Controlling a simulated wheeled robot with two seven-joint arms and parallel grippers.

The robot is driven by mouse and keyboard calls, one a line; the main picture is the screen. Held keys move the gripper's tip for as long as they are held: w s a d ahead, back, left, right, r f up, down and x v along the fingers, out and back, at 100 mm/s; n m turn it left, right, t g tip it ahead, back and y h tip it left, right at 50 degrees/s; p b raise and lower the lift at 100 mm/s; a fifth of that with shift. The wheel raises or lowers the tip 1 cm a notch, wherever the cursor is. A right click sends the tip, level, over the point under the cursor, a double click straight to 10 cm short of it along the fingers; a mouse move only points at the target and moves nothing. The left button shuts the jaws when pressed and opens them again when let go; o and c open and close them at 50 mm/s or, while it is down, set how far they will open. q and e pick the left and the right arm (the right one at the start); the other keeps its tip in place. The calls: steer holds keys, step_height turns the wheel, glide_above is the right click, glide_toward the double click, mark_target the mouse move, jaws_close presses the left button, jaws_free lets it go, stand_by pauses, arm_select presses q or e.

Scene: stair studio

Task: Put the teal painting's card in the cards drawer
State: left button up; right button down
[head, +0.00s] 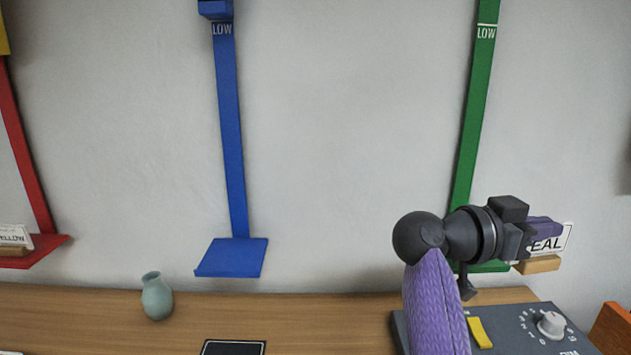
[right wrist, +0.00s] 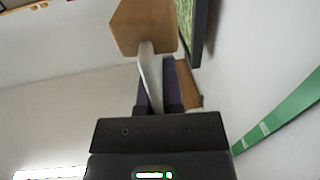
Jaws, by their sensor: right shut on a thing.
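My right gripper (head: 545,228) is at the right of the head view, in front of the wall. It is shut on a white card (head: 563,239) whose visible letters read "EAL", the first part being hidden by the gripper. The card has a wooden foot (head: 538,264), just right of the green ledge (head: 493,267); I cannot tell whether they touch. In the right wrist view the card (right wrist: 151,75) shows edge-on between the fingers (right wrist: 156,88), with its wooden foot (right wrist: 145,27) beyond. The left gripper and the cards drawer are not in view.
A wooden surface (head: 330,315) carries a teal vase (head: 157,297) and a dark control box with a knob (head: 551,324). A blue ledge (head: 232,258) is empty. A red ledge (head: 42,249) holds a card marked "YELLOW" (head: 15,236). An orange object (head: 613,328) stands at right.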

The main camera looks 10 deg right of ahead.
steer(key=s+a+f+n+t+y+p, duration=0.1)
steer(key=s+a+f+n+t+y, duration=0.3)
steer(key=a+f+n+t+y, duration=0.4)
steer(key=s+a+f+n+t+y+p, duration=0.1)
steer(key=s+a+f+n+t+y, duration=0.4)
steer(key=a+f+n+t+y, duration=0.3)
steer(key=a+n+t+y, duration=0.2)
steer(key=a, duration=0.1)
steer(key=shift+s, duration=0.15)
steer(key=shift+a, duration=0.15)
steer(key=shift+r, duration=0.1)
